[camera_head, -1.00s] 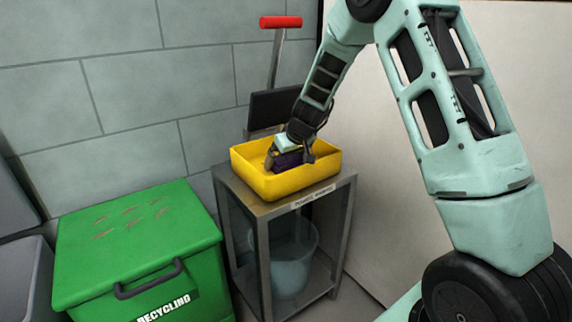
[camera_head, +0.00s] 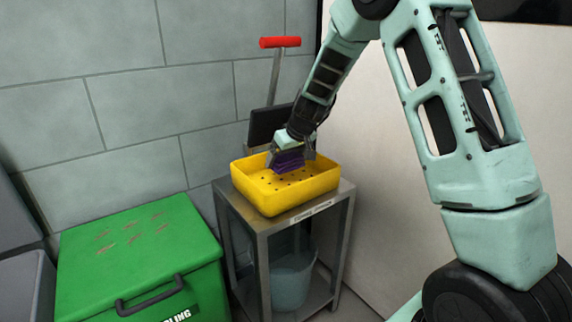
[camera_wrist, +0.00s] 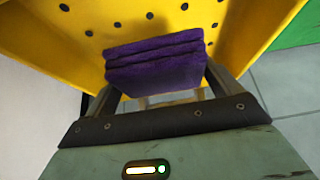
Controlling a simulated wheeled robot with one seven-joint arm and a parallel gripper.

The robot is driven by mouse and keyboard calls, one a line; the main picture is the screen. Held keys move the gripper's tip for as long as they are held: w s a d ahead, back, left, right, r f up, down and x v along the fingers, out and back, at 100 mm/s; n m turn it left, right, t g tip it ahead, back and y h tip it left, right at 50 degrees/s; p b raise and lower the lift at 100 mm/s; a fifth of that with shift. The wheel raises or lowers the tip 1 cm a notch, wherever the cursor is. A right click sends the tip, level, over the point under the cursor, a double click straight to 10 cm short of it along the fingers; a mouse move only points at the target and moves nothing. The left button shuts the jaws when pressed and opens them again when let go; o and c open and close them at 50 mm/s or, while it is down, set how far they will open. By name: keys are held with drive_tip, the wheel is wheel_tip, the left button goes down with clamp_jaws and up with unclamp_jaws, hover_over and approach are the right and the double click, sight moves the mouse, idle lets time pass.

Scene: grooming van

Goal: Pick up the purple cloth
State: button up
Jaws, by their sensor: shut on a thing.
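The purple cloth (camera_head: 289,162) is a folded, layered stack. My gripper (camera_head: 291,158) is shut on it and holds it just above the floor of the yellow tray (camera_head: 270,202). In the wrist view the purple cloth (camera_wrist: 155,62) sits between the two fingers of my gripper (camera_wrist: 155,88), with the tray's holed yellow floor (camera_wrist: 95,14) behind it. No other thing shows inside the tray.
The tray stands on a grey metal stand (camera_head: 318,207) with a bucket (camera_head: 291,280) on its lower shelf. A green recycling bin (camera_head: 135,250) stands to the left. A red-handled tool (camera_head: 280,42) leans behind the tray by the tiled wall.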

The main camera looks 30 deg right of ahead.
drive_tip(key=s+r+b, duration=0.1)
drive_tip(key=s+b, duration=0.4)
drive_tip(key=s, duration=1.4)
drive_tip(key=shift+s+d+r, duration=0.2)
drive_tip(key=shift+s+d, duration=0.15)
drive_tip(key=shift+o, duration=0.4)
